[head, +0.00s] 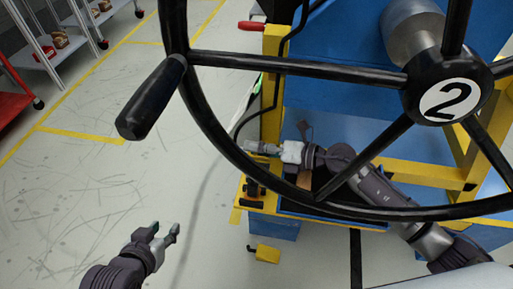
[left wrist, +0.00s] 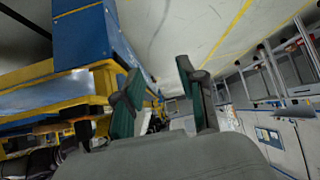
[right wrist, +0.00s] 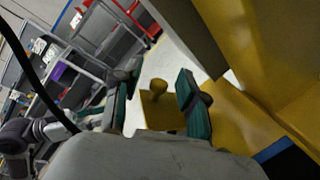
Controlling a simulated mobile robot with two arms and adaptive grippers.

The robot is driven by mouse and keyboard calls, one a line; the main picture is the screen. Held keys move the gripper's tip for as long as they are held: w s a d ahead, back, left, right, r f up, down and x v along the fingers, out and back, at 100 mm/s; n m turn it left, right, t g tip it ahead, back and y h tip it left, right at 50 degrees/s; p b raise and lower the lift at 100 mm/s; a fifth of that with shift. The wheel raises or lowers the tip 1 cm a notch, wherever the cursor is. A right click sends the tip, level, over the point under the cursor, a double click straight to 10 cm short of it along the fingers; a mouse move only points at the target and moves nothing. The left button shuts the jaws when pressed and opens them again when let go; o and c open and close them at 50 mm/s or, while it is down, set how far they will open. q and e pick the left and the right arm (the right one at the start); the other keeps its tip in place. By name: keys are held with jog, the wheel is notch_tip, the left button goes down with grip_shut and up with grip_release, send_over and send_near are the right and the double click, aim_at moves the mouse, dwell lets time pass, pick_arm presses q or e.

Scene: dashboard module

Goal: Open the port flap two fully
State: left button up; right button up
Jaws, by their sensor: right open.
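A black handwheel (head: 289,64) with a white "2" plate (head: 450,101) on its hub fills the upper right of the head view. I cannot surely tell which part is port flap two. A yellow piece with a round knob (right wrist: 157,91) shows beyond and between the fingers of my right gripper (right wrist: 158,100), apart from them. My right gripper is open and empty; in the head view (head: 262,148) it is behind the wheel rim, beside the yellow frame. My left gripper (head: 166,232) is open and empty over the floor at lower left; its fingers also show in the left wrist view (left wrist: 160,100).
The wheel's black handle (head: 151,97) juts out to the left. The blue and yellow machine (head: 335,88) stands behind the wheel. A small yellow block (head: 266,254) is low beside it. A red lever (head: 251,26) is above. Shelves (head: 52,45) stand far left; the floor between is clear.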

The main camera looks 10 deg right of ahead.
jog(key=shift+a, duration=0.1)
grip_shut()
jog(key=shift+w+m+p, duration=0.35)
jog(key=shift+m+p, duration=0.15)
jog(key=shift+p, duration=0.6)
pick_arm(q)
jog(key=s+a+f+g+y, duration=0.1)
jog(key=s+a+f+g, duration=0.2)
jog(key=s, duration=0.6)
jog(key=g, duration=0.2)
jog(key=shift+s+f+g, duration=0.2)
jog(key=shift+f+g, duration=0.1)
pick_arm(e)
grip_release()
jog(key=v, duration=1.2)
